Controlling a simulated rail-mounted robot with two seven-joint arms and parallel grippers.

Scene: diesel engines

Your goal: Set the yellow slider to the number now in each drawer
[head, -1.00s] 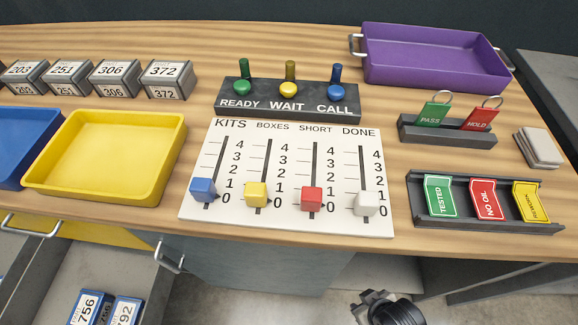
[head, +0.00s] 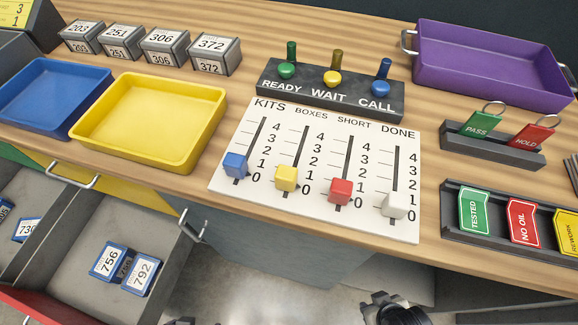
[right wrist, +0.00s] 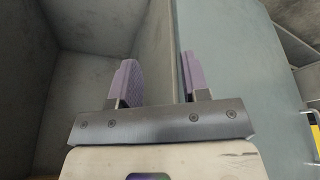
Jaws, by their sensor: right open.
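The yellow slider (head: 286,178) sits in the BOXES slot of the white slider board (head: 320,218), near the slot's lower end by the 0. An open grey drawer (head: 70,262) at the lower left holds boxes labelled 756 (head: 109,261) and 792 (head: 142,276), with another partly hidden between them. A second open drawer (head: 30,190) farther left shows a box reading about 730 (head: 27,229) and part of another. My right gripper (head: 393,308) is at the bottom edge, below the board; the right wrist view shows its fingers (right wrist: 157,82) apart and empty.
Blue (head: 340,190), red and white sliders share the board. The READY/WAIT/CALL panel (head: 330,95) stands behind it. Yellow (head: 150,165) and blue trays (head: 55,130) lie left; tag holders (head: 490,145) and a purple tray (head: 490,90) lie right.

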